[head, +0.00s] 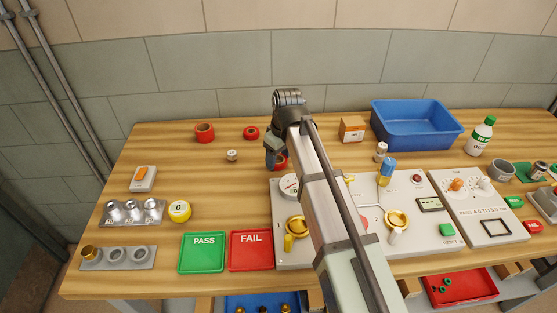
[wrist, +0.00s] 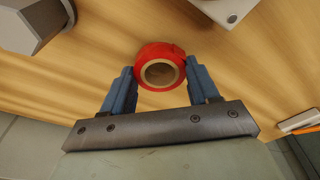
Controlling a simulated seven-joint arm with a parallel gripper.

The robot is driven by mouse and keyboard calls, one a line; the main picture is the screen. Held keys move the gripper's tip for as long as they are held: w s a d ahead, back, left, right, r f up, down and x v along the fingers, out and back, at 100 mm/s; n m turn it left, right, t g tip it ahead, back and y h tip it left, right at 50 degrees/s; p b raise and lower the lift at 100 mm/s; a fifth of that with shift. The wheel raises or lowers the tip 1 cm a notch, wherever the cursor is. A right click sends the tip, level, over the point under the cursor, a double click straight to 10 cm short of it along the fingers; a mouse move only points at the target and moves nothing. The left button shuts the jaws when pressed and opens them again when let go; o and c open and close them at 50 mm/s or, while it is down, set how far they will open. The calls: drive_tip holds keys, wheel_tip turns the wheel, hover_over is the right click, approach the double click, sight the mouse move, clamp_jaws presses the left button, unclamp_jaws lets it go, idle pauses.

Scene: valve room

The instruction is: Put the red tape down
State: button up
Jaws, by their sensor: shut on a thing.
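The red tape (wrist: 149,53) is a red roll with a tan core, held between the two blue fingers of my gripper (wrist: 162,72) in the wrist view. The fingertips press on its two sides, and its round opening faces the wrist camera. In the head view my gripper (head: 275,160) is over the middle of the wooden bench, behind the gauge panel. Part of the red tape (head: 282,163) shows beside the fingers there; my arm hides some of it. I cannot tell whether the tape touches the bench top.
Two other red rings, a taller one (head: 204,133) and a flatter one (head: 251,133), lie at the back left of the bench (head: 165,165). A small capped jar (head: 232,156) stands left of my gripper. The gauge panel (head: 278,247) is in front. Bare wood lies left and behind.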

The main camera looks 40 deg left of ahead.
sight(412, 128)
wheel_tip(412, 128, up, 9)
drive_tip(key=w+d+m, duration=0.1)
drive_tip(key=w+d, duration=0.2)
drive_tip(key=w, duration=0.4)
drive_tip(key=w+d+m, duration=0.2)
drive_tip(key=w+d, duration=0.1)
drive_tip(key=w, duration=0.5)
drive_tip(key=w+d+m, duration=0.1)
drive_tip(key=w+d, duration=0.2)
drive_tip(key=w, duration=0.5)
drive_tip(key=shift+w+r, duration=0.1)
drive_tip(key=shift+w, duration=0.1)
drive_tip(key=w+d+m+t, duration=0.1)
drive_tip(key=w+d+m, duration=0.3)
drive_tip(key=w+d, duration=1.35)
drive_tip(key=shift+h, duration=0.3)
drive_tip(key=shift+w+a+f, duration=0.2)
drive_tip(key=shift+w+f, duration=0.05)
drive_tip(key=shift+f, duration=1.4)
drive_tip(key=shift+w+a+f, duration=0.15)
drive_tip(key=shift+w+f, duration=0.05)
drive_tip(key=shift+f, duration=1.45)
drive_tip(key=shift+w+a+f, duration=0.2)
drive_tip(key=shift+w+f, duration=0.05)
drive_tip(key=shift+f, duration=1.4)
drive_tip(key=shift+f, duration=0.1)
drive_tip(key=o, duration=1)
